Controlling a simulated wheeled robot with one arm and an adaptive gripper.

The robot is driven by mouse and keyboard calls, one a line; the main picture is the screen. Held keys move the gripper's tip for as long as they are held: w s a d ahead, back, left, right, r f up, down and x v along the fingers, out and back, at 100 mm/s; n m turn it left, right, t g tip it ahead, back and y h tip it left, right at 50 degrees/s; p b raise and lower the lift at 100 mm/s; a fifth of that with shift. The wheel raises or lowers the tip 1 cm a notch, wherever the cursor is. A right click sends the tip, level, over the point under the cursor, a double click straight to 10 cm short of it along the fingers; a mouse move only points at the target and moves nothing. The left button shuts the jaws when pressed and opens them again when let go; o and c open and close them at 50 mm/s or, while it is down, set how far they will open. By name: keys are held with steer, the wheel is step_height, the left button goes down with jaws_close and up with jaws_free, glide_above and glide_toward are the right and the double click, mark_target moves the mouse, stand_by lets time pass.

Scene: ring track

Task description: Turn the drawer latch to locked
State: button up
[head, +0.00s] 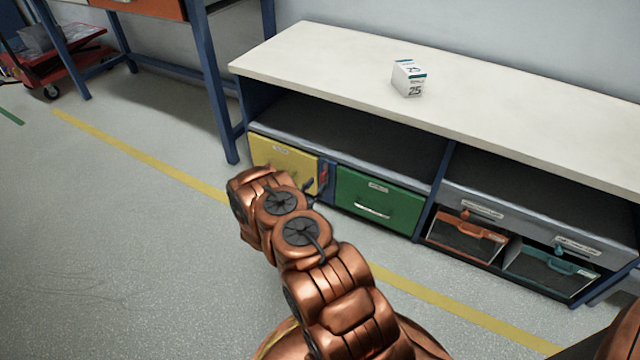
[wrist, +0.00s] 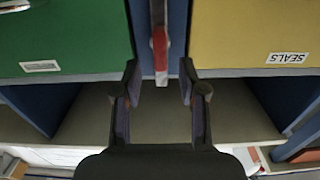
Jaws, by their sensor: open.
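The drawer latch (wrist: 160,47) is a red lever on a grey plate, on the blue post between the green drawer (wrist: 62,38) and the yellow drawer (wrist: 250,35). It lies along the post, upright. In the head view the red latch (head: 323,174) shows just beyond my gripper (head: 311,188), partly hidden by it. The wrist view is upside down; there my gripper (wrist: 160,76) is open, its two dark fingers on either side of the latch's line. I see no contact. Both drawers look shut.
A white bench top (head: 330,55) overhangs the drawers, with a small white box (head: 408,78) on it. An orange bin (head: 466,240) and a teal bin (head: 550,271) sit at the right. The floor in front is clear, with a yellow line (head: 150,158).

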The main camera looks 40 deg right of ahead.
mark_target(321, 179)
steer(key=shift+b+x, duration=0.45)
steer(key=shift+x, duration=1.25)
jaws_close()
